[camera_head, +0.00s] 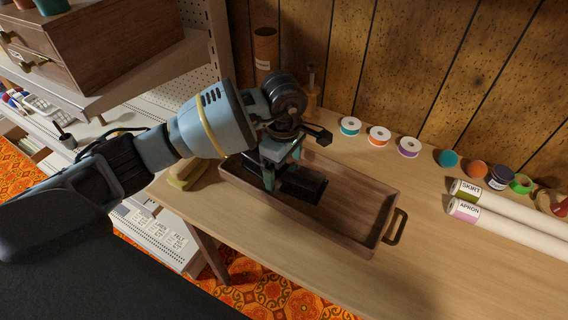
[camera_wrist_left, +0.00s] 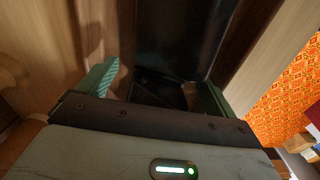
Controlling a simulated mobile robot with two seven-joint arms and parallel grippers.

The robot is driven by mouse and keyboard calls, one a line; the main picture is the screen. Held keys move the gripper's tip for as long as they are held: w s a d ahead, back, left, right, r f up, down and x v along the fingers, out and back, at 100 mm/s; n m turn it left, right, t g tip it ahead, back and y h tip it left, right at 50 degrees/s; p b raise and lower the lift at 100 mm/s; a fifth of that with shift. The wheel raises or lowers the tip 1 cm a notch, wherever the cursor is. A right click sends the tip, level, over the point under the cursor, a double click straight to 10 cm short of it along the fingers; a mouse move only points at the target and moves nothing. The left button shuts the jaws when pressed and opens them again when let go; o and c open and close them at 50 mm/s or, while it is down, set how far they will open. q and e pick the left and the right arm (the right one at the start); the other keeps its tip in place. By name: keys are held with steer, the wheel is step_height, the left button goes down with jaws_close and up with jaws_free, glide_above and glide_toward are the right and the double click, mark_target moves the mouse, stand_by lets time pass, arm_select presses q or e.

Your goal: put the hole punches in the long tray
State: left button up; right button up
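The long tray (camera_head: 345,237) is a brown wooden tray with a dark handle at its right end, lying on the table. A black hole punch (camera_head: 303,188) lies inside its left half; it also shows as a dark block in the left wrist view (camera_wrist_left: 180,40). My left gripper (camera_head: 282,168) reaches down into the tray over the punch. Its green fingers (camera_wrist_left: 160,85) stand wide apart, with a gap between the left one and the black block. The gripper hides part of the punch, and I cannot tell whether a second one lies beside it. My right gripper is not in view.
Thread spools (camera_head: 379,135) and several small round items stand along the wall. Two fabric rolls (camera_head: 500,222) lie at the right. An olive-green item (camera_head: 186,180) sits left of the tray. The table's front right is clear.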

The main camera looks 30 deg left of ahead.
arm_select(q)
step_height(320, 180, up, 12)
stand_by(0.7)
steer(key=shift+r, duration=0.1)
stand_by(0.3)
